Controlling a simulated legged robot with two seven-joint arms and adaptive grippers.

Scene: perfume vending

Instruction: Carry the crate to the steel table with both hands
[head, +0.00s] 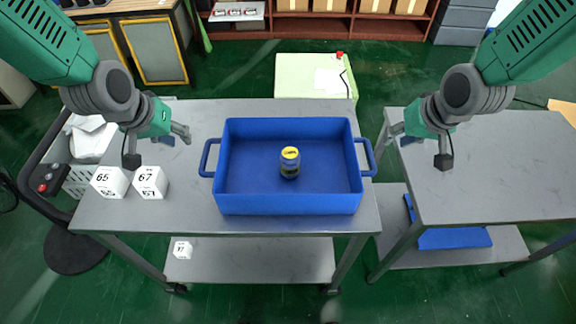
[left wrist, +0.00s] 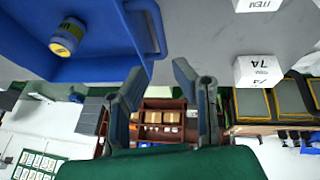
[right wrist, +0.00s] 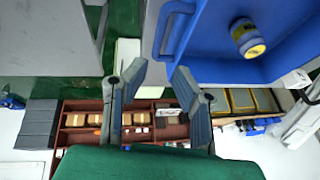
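The blue crate (head: 290,203) sits on a grey steel table (head: 185,215) in the middle of the head view. A small jar with a yellow lid (head: 289,163) stands inside it. The crate has a handle on its left (head: 207,158) and one on its right (head: 368,156). My left gripper (head: 158,145) is open and empty, left of the left handle and apart from it. My right gripper (head: 418,143) is open and empty, right of the right handle and apart from it. The crate also shows at the upper left of the left wrist view (left wrist: 100,68) and upper right of the right wrist view (right wrist: 215,70).
Two white numbered cubes (head: 150,182) stand on the table left of the crate. Another steel table (head: 500,180) stands to the right with a clear top and a narrow gap between. A blue item (head: 455,238) lies on its lower shelf. A pale green cabinet (head: 300,75) stands behind.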

